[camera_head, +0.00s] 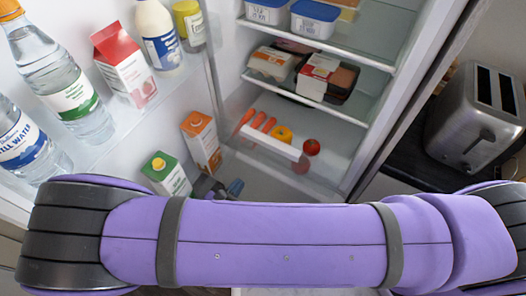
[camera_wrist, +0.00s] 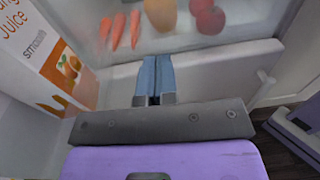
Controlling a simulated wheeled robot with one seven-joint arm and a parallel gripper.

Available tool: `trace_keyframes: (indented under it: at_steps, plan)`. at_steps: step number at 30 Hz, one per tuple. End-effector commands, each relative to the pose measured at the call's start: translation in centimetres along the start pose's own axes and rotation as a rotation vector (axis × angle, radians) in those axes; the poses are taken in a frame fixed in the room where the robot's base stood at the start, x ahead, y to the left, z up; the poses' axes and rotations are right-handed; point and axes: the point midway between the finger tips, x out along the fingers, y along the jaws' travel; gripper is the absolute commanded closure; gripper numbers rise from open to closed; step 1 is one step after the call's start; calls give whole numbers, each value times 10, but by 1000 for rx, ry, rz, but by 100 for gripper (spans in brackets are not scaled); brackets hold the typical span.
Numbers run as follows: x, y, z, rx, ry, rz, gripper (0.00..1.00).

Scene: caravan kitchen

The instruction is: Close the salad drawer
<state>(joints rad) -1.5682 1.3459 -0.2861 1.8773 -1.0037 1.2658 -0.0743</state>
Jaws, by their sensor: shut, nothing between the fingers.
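The salad drawer (camera_head: 268,141) is low in the open fridge, with a pale front edge and carrots, a yellow pepper and red tomatoes showing in it. In the wrist view its pale front (camera_wrist: 215,58) crosses the picture, with the food blurred behind a cloudy panel. My gripper (camera_wrist: 154,62) has its blue fingers together, empty, pointing at the drawer front around the middle. Whether the tips touch it I cannot tell. In the head view the gripper (camera_head: 235,187) shows small beyond my purple arm, which hides the area below.
The open fridge door on the left holds water bottles (camera_head: 65,85), milk (camera_head: 158,35) and a red-topped carton (camera_head: 124,65). An orange juice carton (camera_head: 201,142) and a green-topped carton (camera_head: 165,174) stand close left of my gripper. Fridge shelves (camera_head: 318,95) hang above the drawer. A toaster (camera_head: 478,115) stands right.

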Motion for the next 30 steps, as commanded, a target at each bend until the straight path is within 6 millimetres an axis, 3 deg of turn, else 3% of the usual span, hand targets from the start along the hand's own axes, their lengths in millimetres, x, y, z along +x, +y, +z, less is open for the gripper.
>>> trace_keyframes:
  at_steps: [4,8,24,30]
  plan:
    - [-6,1,-6,-16,-31,44,100]
    - [4,2,-5,-17,-35,47,100]
    - [98,5,-2,-17,-33,44,100]
    - [123,7,-2,-16,-32,44,100]
